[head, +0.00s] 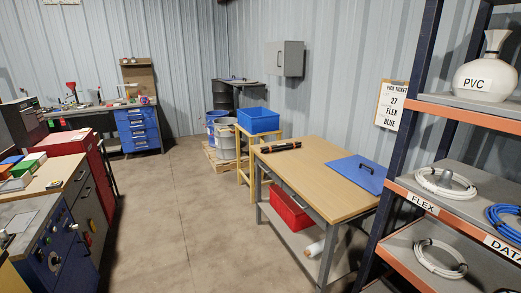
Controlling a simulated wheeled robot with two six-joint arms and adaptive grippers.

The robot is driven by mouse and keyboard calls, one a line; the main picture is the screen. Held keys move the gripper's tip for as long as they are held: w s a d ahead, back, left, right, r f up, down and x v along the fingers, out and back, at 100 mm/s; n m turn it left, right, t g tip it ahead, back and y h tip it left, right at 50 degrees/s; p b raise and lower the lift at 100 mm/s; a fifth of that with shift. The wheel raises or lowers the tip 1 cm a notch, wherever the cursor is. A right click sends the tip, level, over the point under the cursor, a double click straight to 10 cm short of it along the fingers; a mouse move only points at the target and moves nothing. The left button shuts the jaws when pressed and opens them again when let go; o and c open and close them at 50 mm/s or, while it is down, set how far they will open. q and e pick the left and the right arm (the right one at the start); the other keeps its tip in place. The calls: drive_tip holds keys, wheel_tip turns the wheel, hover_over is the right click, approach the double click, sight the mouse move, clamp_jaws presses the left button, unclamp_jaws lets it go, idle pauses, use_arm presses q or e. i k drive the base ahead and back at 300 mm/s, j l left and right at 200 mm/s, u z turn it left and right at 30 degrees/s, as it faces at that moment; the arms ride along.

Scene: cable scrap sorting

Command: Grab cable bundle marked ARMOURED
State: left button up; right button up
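No label reading ARMOURED is legible in the head view. A rack at the right holds cable coils. A white coil (424,186) lies on its middle shelf above a FLEX label (423,203). A blue coil (495,219) lies to its right, near a label reading DATA (502,248), cut by the picture's edge. Another pale coil (422,262) lies on the shelf below. A black roll-like item with orange bands (281,147) lies on the wooden table; I cannot tell what it is. Neither of my grippers is in view.
The wooden table (309,173) bears a blue board (345,180) and has a red bin (291,209) below. A blue crate (258,120) stands behind it. The floor (190,210) in the middle is clear.

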sight(292, 145)
drive_tip(key=i+j+z, duration=0.25)
drive_tip(key=i+j, duration=0.7)
drive_tip(key=i, duration=0.2)
drive_tip(key=i+j+z, duration=0.3)
drive_tip(key=i+j, duration=0.75)
drive_tip(key=j, duration=0.1)
